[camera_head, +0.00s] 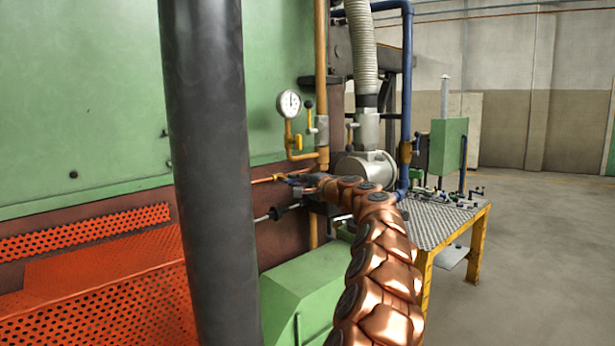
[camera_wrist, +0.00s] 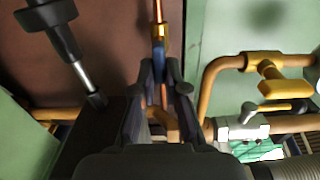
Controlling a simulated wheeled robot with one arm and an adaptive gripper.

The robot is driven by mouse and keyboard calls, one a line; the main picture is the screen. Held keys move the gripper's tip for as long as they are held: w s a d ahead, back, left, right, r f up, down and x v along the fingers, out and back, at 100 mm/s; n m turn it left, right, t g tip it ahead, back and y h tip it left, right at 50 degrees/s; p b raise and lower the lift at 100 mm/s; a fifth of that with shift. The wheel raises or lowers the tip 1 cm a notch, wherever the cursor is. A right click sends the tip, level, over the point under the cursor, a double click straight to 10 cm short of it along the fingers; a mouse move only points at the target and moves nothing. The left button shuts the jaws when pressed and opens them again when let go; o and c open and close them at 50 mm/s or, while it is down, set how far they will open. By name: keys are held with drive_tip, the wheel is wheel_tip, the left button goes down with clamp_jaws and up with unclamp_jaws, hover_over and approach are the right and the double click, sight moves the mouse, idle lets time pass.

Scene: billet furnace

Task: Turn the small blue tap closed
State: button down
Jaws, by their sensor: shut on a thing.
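My gripper (camera_head: 294,180) reaches the end of a thin copper pipe by the furnace wall in the head view. In the wrist view my gripper (camera_wrist: 160,72) has its two dark fingers close together, one on each side of the small blue tap (camera_wrist: 157,78). The gripper is shut on the tap's blue handle, which lies roughly in line with the pipe in this view. The brass fitting (camera_wrist: 158,32) and copper pipe run up from it. The fingers hide much of the tap, and in the head view it is too small to make out clearly.
A yellow valve handle (camera_wrist: 272,87) on a brass pipe is close on the right. A black-collared rod (camera_wrist: 58,35) is close on the left. A gauge (camera_head: 289,104) stands above, and a green box (camera_head: 305,285) below. A yellow-framed table (camera_head: 450,222) stands right.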

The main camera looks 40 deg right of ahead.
drive_tip(key=shift+a+r, duration=0.15)
drive_tip(key=shift+r, duration=0.1)
drive_tip(key=c, duration=1.2)
unclamp_jaws()
drive_tip(key=shift+f, duration=0.1)
drive_tip(key=shift+s, duration=0.1)
drive_tip(key=s+d, duration=0.1)
drive_tip(key=s, duration=1)
drive_tip(key=shift+s+d, duration=0.4)
drive_tip(key=shift+a, duration=0.1)
